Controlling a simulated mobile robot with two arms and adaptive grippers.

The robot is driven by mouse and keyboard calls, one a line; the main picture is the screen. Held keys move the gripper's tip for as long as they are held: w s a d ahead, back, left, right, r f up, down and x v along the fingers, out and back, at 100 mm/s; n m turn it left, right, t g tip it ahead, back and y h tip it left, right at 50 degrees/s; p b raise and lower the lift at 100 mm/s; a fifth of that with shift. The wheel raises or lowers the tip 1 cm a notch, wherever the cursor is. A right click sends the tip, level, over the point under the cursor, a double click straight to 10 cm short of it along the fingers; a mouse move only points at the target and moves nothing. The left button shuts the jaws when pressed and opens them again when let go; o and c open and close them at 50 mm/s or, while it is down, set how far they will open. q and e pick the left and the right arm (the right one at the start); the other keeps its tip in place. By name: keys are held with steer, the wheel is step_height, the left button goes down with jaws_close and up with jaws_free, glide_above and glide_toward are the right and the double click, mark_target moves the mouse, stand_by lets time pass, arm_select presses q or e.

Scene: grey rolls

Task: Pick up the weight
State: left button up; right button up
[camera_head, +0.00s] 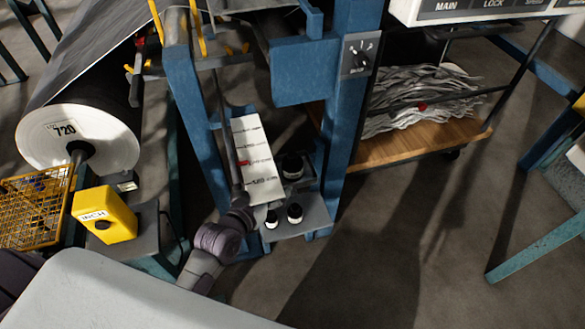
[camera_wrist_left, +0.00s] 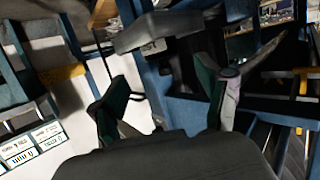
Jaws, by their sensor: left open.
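Small dark weights with pale tops stand on a grey shelf (camera_head: 313,222) on the blue frame. One weight (camera_head: 295,212) is at the shelf's middle and another weight (camera_head: 271,218) is left of it. A larger black round piece (camera_head: 291,166) sits behind them on a small holder. My left gripper (camera_head: 258,213) is at the shelf's left edge, close beside the left weight; contact cannot be told. In the left wrist view the left gripper (camera_wrist_left: 168,98) has its fingers spread with nothing held between them. No weight can be made out clearly there. My right gripper is not in view.
A white scale strip (camera_head: 256,155) with a red marker stands behind the shelf, between blue posts (camera_head: 352,120). A yellow INCH box (camera_head: 104,214) and a large roll (camera_head: 80,138) are at left. A wooden cart (camera_head: 400,148) stands at right. Floor right of the shelf is clear.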

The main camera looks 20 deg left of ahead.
mark_target(293, 164)
arm_select(q)
steer(key=b+x, duration=0.1)
steer(key=x, duration=1)
steer(key=shift+w+f, duration=0.2)
jaws_close()
steer(key=shift+w+r, duration=0.15)
steer(key=shift+r, duration=0.15)
